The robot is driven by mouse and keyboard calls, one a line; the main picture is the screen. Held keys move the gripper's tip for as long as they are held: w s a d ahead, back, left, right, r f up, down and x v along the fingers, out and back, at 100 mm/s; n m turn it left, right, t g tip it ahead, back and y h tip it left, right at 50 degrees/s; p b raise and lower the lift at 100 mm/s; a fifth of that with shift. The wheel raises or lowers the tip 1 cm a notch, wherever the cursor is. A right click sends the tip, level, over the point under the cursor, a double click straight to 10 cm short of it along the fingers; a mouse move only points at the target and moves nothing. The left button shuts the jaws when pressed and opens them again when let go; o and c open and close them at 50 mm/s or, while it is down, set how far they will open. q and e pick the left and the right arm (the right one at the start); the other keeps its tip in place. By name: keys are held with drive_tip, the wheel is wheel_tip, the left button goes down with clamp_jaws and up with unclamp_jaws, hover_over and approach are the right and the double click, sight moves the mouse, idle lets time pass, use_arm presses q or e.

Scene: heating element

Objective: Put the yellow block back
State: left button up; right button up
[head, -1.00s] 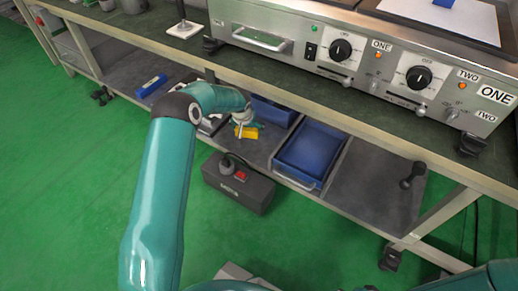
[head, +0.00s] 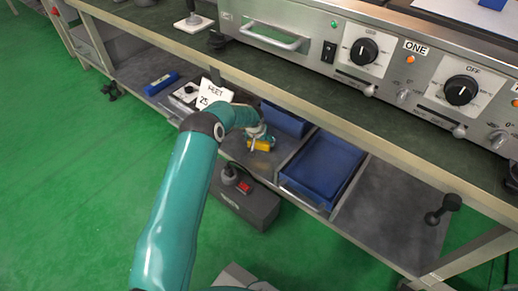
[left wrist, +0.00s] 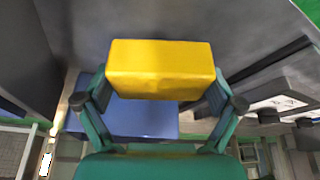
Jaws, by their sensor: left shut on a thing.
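The yellow block (head: 260,145) is at the end of my left arm, at the lower shelf under the bench. In the left wrist view the yellow block (left wrist: 160,68) sits between the two fingers of my left gripper (left wrist: 160,92), which is shut on it. In the head view my left gripper (head: 259,136) is small and partly hidden by its own arm. A blue bin (head: 282,119) stands just behind the block, and a blue surface (left wrist: 145,117) shows beyond it in the left wrist view. My right gripper is not in view.
An open, empty blue bin (head: 325,168) stands right of the block. A dark box with a red switch (head: 244,196) is below, on the green floor. The bench top (head: 300,75) overhangs the shelf. A white card (head: 213,96) and a blue object (head: 161,83) are left.

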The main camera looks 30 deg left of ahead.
use_arm(q)
wheel_tip(320, 180, down, 4)
drive_tip(key=shift+f+b, duration=0.1)
drive_tip(key=shift+b, duration=0.65)
drive_tip(key=o, duration=1.1)
drive_tip(key=shift+o, duration=0.2)
